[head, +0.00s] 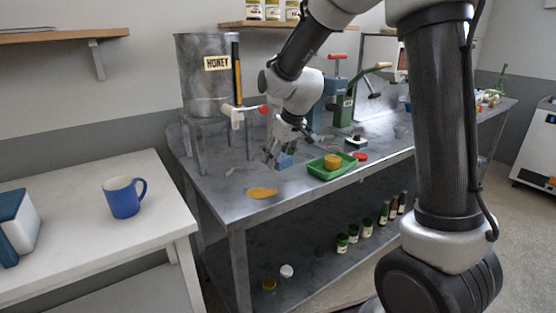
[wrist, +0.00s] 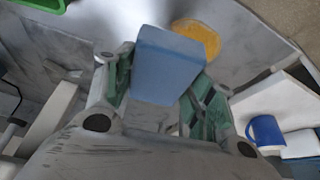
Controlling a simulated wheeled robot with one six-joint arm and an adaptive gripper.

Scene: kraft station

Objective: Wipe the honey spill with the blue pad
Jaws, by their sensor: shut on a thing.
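The honey spill (head: 262,192) is a flat amber patch on the metal bench (head: 215,187), near its front left corner. It also shows in the wrist view (wrist: 196,38), just beyond the pad. My gripper (head: 277,158) is shut on the blue pad (head: 285,160), a blue block that fills the space between the fingers in the wrist view (wrist: 166,66). The pad is behind and slightly right of the spill in the head view, apart from it in the picture. Whether the pad touches the bench is unclear.
A green tray (head: 318,172) with a yellow item (head: 332,162) stands right of the pad. A honey tank (head: 205,90) on legs stands behind left, its tap (head: 240,113) near my arm. A blue mug (head: 123,198) is on the white table. The bench around the spill is clear.

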